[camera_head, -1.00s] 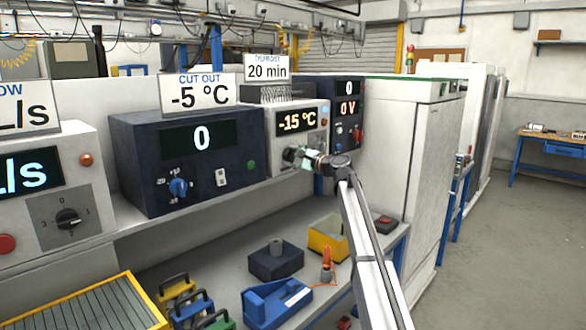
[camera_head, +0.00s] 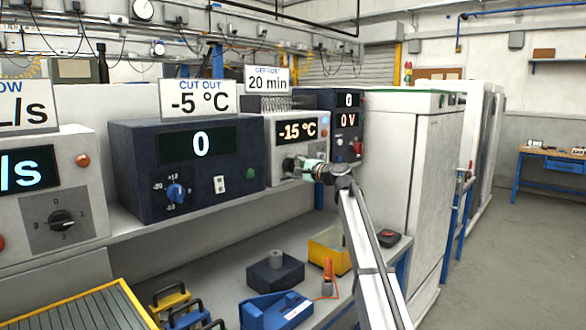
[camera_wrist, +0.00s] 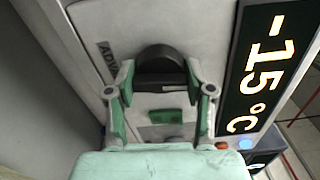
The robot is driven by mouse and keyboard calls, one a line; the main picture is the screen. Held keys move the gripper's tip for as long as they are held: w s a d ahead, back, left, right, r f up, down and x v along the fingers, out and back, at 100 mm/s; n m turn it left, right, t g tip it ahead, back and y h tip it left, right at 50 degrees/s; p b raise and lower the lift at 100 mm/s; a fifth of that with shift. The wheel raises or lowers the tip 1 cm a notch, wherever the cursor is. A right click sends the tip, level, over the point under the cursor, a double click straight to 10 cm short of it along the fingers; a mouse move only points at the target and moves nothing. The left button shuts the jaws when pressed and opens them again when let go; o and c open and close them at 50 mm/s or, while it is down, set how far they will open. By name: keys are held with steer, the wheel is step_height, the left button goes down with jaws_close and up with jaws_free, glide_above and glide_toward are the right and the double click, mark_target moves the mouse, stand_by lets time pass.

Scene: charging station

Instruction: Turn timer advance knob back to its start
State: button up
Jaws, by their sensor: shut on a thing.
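The timer advance knob (camera_wrist: 162,62) is a dark round knob on a light grey panel, with a partly hidden label starting "ADV" beside it in the wrist view. My gripper (camera_wrist: 160,80) has its two green-and-grey fingers on either side of the knob and is shut on it. In the head view my gripper (camera_head: 296,166) is at the front of the white unit (camera_head: 283,134) showing -15 °C. The knob is mostly hidden there by the gripper. Its pointer direction cannot be told.
A dark blue unit (camera_head: 130,160) reading 0 stands left of the white unit, and another dark unit (camera_head: 345,98) stands right. A "20 min" sign (camera_head: 267,80) stands above.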

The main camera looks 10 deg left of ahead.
steer(key=shift+w+r, duration=0.1)
steer(key=shift+r, duration=0.05)
steer(key=o, duration=1.2)
steer(key=shift+a, duration=0.1)
steer(key=shift+c, duration=0.2)
steer(key=v, duration=1.2)
